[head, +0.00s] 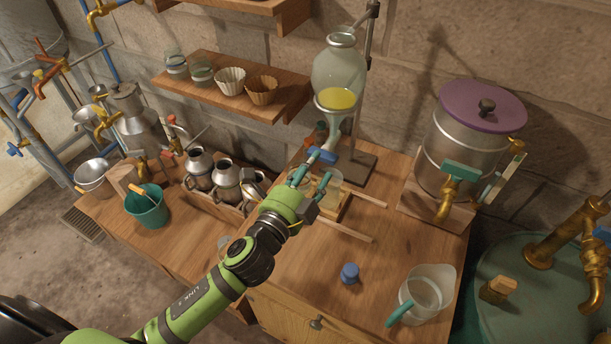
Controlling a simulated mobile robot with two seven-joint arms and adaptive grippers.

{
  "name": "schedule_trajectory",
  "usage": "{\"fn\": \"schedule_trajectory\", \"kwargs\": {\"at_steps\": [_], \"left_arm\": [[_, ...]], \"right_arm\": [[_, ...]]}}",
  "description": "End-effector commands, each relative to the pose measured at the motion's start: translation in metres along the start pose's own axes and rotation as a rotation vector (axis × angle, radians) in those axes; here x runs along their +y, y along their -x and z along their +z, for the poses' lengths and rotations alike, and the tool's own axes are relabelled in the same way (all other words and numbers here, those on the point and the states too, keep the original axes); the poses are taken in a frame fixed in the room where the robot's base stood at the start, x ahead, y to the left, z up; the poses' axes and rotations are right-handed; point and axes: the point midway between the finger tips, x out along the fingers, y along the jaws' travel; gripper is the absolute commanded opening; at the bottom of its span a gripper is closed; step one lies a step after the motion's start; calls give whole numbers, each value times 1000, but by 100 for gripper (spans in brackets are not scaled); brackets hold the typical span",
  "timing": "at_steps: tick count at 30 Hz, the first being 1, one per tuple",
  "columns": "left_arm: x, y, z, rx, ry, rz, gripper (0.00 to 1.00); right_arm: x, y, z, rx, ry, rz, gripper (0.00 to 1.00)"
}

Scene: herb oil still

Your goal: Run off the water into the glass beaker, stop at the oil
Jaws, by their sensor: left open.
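A glass separating flask (338,70) hangs on a stand at the back, with a yellow oil layer (338,99) in its lower bulb and a narrow paler part below that. A blue tap handle (322,155) sits on its stem. A glass beaker (331,177) stands under the stem on a small wooden board, partly hidden by my left gripper. My left gripper (309,178) is open, its teal fingertips just below and in front of the tap, beside the beaker. I cannot tell if they touch anything, or whether water is running. My right gripper is not in view.
A clear jug with a teal handle (425,292) and a blue cap (349,272) are on the front right of the bench. A purple-lidded metal vessel (465,140) stands at the right. Metal pots (226,178) stand left of my gripper. A shelf (235,86) hangs above.

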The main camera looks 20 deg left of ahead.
Motion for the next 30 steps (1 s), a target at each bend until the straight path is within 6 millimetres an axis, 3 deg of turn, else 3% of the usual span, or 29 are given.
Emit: {"fn": "schedule_trajectory", "kwargs": {"at_steps": [3,9,20,21,24,30], "left_arm": [[-3,-20,0,-2,3,0,50],[-1,-41,0,-1,5,1,50],[0,-46,0,-2,6,2,50],[0,-46,0,-2,6,2,34],[0,-46,0,-2,6,2,0],[0,-46,0,-2,6,2,0]], "right_arm": [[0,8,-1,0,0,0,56],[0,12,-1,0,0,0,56],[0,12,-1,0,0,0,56],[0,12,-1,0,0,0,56],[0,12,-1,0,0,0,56],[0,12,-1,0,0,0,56]]}}
